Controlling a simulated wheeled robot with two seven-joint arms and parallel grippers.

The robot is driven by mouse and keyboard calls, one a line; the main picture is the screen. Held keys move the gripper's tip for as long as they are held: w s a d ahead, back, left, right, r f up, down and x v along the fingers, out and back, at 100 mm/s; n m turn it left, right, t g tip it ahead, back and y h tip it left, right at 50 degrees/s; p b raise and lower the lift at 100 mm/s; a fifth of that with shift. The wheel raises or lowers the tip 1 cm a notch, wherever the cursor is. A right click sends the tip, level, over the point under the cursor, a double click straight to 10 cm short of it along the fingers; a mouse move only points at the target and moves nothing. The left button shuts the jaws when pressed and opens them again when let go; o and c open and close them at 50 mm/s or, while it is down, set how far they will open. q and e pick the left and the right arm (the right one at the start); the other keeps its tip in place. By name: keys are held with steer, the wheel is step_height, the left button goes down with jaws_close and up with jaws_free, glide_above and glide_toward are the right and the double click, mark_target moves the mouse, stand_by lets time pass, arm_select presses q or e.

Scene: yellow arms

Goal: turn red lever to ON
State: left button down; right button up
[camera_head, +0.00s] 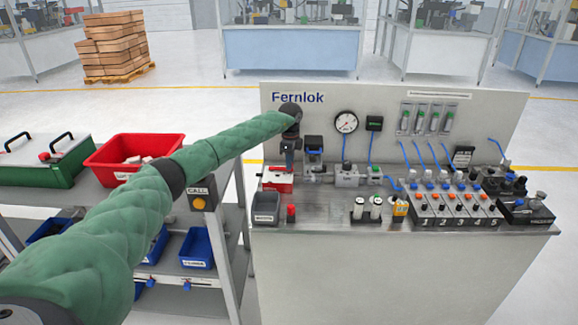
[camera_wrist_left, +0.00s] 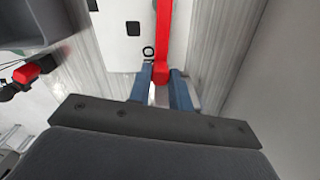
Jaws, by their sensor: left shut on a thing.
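The red lever (camera_wrist_left: 164,35) is a long red bar that runs down from the top of the left wrist view over a white plate (camera_wrist_left: 125,30). My left gripper (camera_wrist_left: 160,88) has its blue fingers on either side of the lever's near end and is shut on it. In the head view, my left gripper (camera_head: 288,158) points down at the bench's left part, above a red and white unit (camera_head: 277,180). The lever itself is hard to make out there, and no ON mark is readable. My right gripper is not in view.
A grey bin (camera_head: 265,208) and a small red-topped part (camera_head: 291,213) stand in front of the unit. A gauge (camera_head: 345,122), blue tubes and a numbered valve block (camera_head: 455,208) are to the right. A red crate (camera_head: 133,150) sits on the left shelf.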

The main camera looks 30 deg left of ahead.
arm_select(q)
steer(key=shift+w+a+r+n, duration=0.15)
steer(key=shift+w+n, duration=0.15)
steer(key=shift+n, duration=0.3)
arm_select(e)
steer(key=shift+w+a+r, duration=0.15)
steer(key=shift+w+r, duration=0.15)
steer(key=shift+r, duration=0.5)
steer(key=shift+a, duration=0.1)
arm_select(q)
steer(key=c, duration=1.3)
jaws_free()
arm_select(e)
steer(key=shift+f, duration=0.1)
arm_select(q)
steer(key=shift+r+b, duration=0.3)
steer(key=shift+b, duration=0.1)
step_height(320, 180, up, 7)
steer(key=shift+f+b, duration=0.1)
steer(key=shift+b, duration=0.95)
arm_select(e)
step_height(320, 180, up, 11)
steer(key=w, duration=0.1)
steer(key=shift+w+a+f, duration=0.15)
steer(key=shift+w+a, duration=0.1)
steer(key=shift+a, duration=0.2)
